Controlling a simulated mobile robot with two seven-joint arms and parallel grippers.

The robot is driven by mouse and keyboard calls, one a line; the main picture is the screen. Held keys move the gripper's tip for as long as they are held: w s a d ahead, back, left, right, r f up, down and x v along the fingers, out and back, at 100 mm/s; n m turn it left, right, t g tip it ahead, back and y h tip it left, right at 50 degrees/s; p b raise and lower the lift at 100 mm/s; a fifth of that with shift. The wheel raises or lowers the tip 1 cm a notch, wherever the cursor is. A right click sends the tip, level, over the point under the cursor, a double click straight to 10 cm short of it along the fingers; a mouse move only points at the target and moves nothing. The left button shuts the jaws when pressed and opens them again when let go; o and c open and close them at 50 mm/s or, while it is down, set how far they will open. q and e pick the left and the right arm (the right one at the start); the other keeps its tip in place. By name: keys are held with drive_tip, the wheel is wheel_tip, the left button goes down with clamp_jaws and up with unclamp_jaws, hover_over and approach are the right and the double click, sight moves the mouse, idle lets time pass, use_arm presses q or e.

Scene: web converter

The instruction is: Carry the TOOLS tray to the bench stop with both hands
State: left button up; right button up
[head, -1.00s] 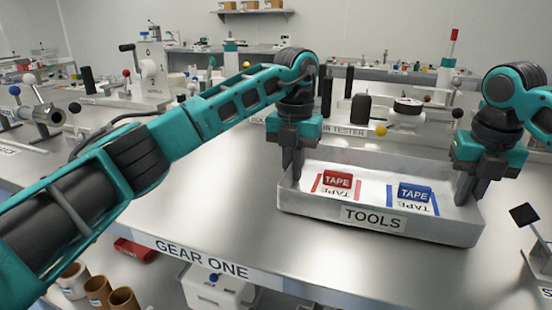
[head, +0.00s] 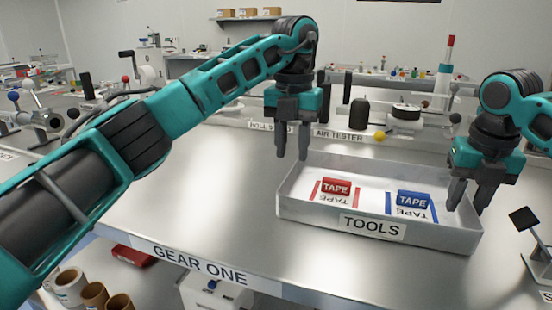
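The grey metal TOOLS tray (head: 320,214) stands on the steel bench, its label facing me. A red TAPE block (head: 336,187) and a blue TAPE block (head: 412,200) lie in it, each between strips of its own colour. My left gripper (head: 292,156) is open and empty, its fingertips above the tray's left wall and clear of it. My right gripper (head: 468,210) is open at the tray's right wall, one finger on the inner side. I cannot tell whether that gripper touches the wall, since its fingers hide part of it.
Behind the tray stands the AIR TESTER equipment (head: 405,122) with a yellow knob. A black-plated stand (head: 524,219) is close on the right. The bench left of the tray is clear up to the front edge with the GEAR ONE label (head: 199,265).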

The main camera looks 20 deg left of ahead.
use_arm(q)
wheel_tip(320, 180, up, 6)
drive_tip(key=shift+f, duration=0.1)
use_arm(e)
wheel_tip(320, 180, up, 12)
drive_tip(key=s, duration=0.1)
drive_tip(key=shift+s, duration=0.25)
idle(0.5)
